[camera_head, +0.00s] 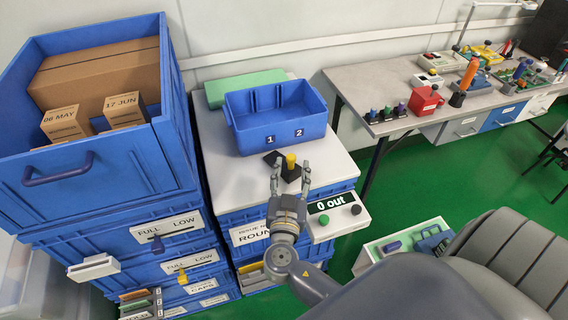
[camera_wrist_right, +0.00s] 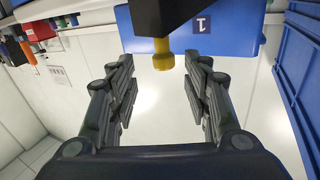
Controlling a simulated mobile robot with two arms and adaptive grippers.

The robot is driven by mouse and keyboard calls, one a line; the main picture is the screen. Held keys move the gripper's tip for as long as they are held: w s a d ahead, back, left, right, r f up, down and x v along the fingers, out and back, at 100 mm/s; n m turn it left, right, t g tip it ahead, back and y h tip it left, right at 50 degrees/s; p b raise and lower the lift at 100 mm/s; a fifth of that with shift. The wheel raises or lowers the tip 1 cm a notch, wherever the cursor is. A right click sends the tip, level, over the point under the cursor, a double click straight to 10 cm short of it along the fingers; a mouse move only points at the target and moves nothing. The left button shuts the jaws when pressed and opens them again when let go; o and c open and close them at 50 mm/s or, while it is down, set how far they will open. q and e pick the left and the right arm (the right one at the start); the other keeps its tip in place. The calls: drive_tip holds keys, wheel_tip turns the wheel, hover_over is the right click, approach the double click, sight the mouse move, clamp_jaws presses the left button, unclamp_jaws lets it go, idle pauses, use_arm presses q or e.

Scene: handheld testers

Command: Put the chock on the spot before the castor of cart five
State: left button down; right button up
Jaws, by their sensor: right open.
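A dark wedge-like block with a yellow knob (camera_head: 291,162), which looks like the chock, stands on the white top in front of a blue bin. In the right wrist view its yellow knob (camera_wrist_right: 163,54) shows at the top centre, beyond and between the fingertips. My right gripper (camera_head: 290,176) is open and empty, its fingers spread on either side of the block's near end; I cannot tell whether they touch it. A second dark piece (camera_head: 271,158) lies just left of the knob. No castor or cart marked five can be made out. My left gripper is not in view.
The blue bin (camera_head: 276,126), marked 1 and 2, stands close behind the block. A "0 out" box (camera_head: 337,217) sits at right. Tall blue crates (camera_head: 97,170) rise at left. A cluttered bench (camera_head: 385,93) stands at back right, with green floor before it.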

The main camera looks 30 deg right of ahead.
sight(291, 161)
drive_tip(key=p+x, duration=0.2)
drive_tip(key=x, duration=0.2)
drive_tip(key=shift+w+d, duration=0.1)
drive_tip(key=shift+w, duration=0.35)
drive_tip(key=shift+w+d+f, duration=0.1)
drive_tip(key=shift+w+d, duration=0.05)
drive_tip(key=shift+w, duration=0.05)
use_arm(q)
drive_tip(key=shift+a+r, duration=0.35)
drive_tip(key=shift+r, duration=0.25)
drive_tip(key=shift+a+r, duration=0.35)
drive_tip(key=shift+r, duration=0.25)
use_arm(e)
drive_tip(key=shift+c, duration=0.5)
clamp_jaws()
